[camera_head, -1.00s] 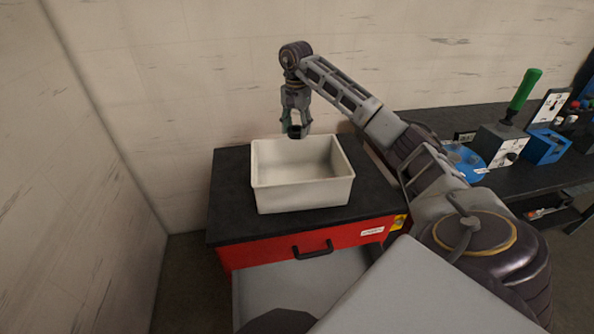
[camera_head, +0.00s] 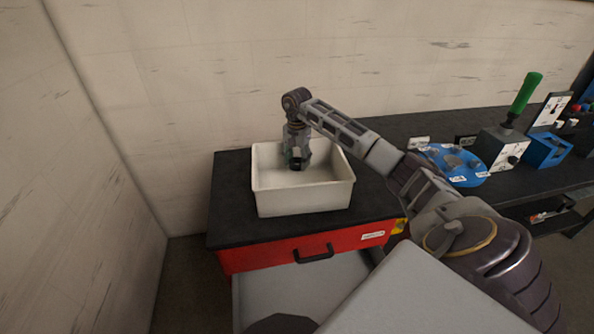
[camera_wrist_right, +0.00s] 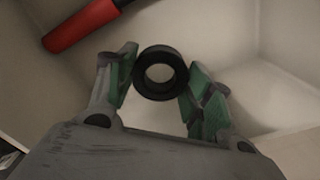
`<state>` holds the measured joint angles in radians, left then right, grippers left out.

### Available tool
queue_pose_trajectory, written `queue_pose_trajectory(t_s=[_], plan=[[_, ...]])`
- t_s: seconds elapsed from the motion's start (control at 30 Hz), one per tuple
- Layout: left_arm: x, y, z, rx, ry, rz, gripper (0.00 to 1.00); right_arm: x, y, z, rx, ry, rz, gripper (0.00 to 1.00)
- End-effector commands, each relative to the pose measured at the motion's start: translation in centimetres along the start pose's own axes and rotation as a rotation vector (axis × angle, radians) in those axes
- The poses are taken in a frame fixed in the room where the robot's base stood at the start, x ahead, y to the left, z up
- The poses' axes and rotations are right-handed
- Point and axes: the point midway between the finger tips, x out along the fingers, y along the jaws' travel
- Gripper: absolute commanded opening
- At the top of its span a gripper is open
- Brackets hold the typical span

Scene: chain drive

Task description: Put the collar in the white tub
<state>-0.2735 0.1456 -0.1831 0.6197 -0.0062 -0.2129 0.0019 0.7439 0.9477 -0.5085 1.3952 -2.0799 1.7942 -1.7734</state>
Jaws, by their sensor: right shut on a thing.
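The white tub (camera_head: 303,197) stands on the black top of a red drawer cabinet in the head view. My right gripper (camera_head: 297,165) points down into the tub, its fingertips below the rim level. In the right wrist view, the gripper (camera_wrist_right: 160,85) is shut on the collar (camera_wrist_right: 141,72), a black ring with a round hole, held between green finger pads. In the head view the collar (camera_head: 296,167) is a small dark shape at the fingertips. The tub's pale inside (camera_wrist_right: 215,30) fills the background of the wrist view. My left gripper is not in view.
A red and black bar-like object (camera_wrist_right: 82,25) shows at the upper left of the wrist view. Right of the tub are a blue disc-shaped fixture (camera_head: 455,165), a box with a green handle (camera_head: 525,93) and a blue block (camera_head: 547,148). Walls stand behind and left.

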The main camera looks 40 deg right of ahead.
Motion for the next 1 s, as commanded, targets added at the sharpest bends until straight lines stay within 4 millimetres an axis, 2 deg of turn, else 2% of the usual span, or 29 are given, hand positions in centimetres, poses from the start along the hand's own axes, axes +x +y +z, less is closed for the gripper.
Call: queue_pose_trajectory(t_s=[0.47,0.8,1.0], plan=[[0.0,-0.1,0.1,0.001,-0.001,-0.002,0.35,0.5,0.0,0.0,0.0,0.0,-0.002,0.14],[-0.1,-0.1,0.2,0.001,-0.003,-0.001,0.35,3.9,0.0,0.1,0.0,-0.001,0.0,0.14],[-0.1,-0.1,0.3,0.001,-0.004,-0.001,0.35,4.7,-0.1,0.0,0.0,0.001,-0.003,0.14]])
